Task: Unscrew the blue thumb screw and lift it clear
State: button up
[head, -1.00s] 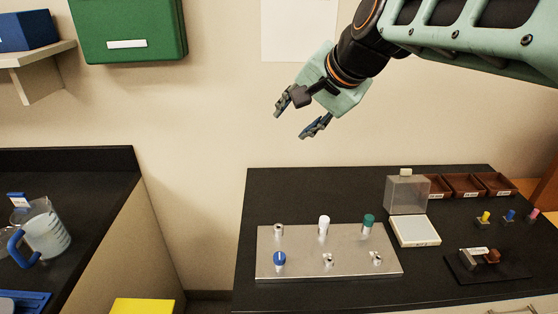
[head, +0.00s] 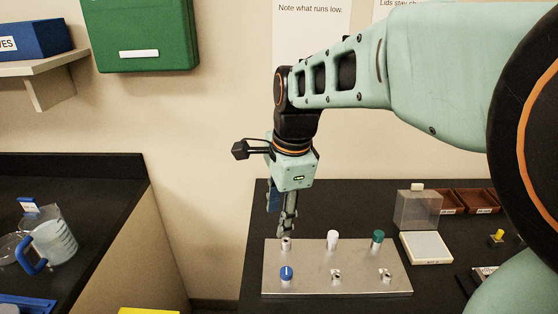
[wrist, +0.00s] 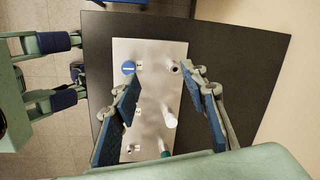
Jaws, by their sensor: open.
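The blue thumb screw (head: 286,272) stands at the front left of a silver metal plate (head: 360,284). In the wrist view the blue screw (wrist: 128,67) shows just beyond the tip of the left finger. My gripper (head: 281,228) is open and empty. It points down over the plate's back left, behind the blue screw in the head view. Its fingers are spread in the wrist view (wrist: 162,77). A bare metal post (head: 286,243) stands by the fingertips in the head view; whether they touch it I cannot tell.
A white screw (head: 332,240) and a green screw (head: 378,238) stand in the plate's back row. Bare posts (head: 336,276) stand at the front. Black bench top lies open behind the plate.

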aim_at(286, 271)
jog(key=shift+m+g+h, duration=0.6)
jog(key=shift+m+g, duration=0.2)
jog(key=shift+m, duration=0.1)
jog(key=s+f, duration=0.1)
jog(key=f, duration=0.3)
jog(key=s+d+f, duration=0.1)
jog(key=f, duration=0.3)
jog(key=s+f, duration=0.2)
jog(key=f, duration=0.2)
jog(key=shift+d+f, duration=0.2)
jog(key=shift+f, duration=0.2)
jog(key=shift+c, duration=0.3)
grip_shut()
jog(key=c, duration=0.6)
grip_release()
grip_shut()
